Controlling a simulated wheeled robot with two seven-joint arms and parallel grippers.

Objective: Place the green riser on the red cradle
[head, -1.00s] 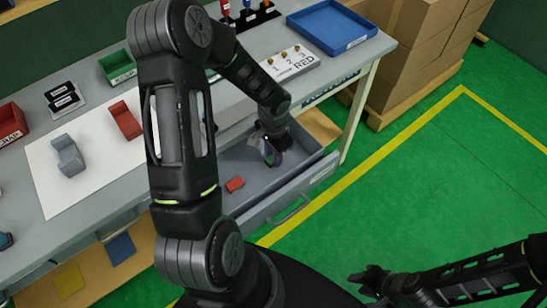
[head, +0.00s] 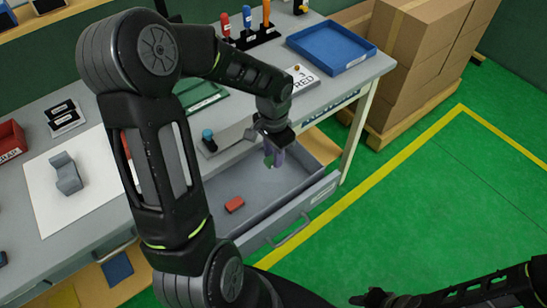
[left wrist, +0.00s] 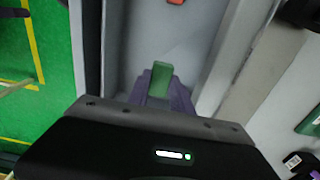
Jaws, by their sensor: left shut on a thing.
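My left gripper (head: 273,153) is shut on the green riser (head: 268,161), above the open drawer. In the left wrist view the green riser (left wrist: 161,77) stands between the two purple fingers. The red cradle (head: 126,146) is on the white mat (head: 95,197), mostly hidden behind my left arm, with only a sliver showing. A grey cradle (head: 66,173) lies left of it on the mat. My right gripper (head: 375,299) is at the bottom edge, away from the table, and its jaws are too small and dark to read.
The open grey drawer (head: 262,216) holds a small red block (head: 234,204), also in the left wrist view (left wrist: 175,2). A blue tray (head: 333,40), a tool stand (head: 262,36) and a red bin (head: 11,142) stand on the table. Cardboard boxes (head: 425,60) stand at right.

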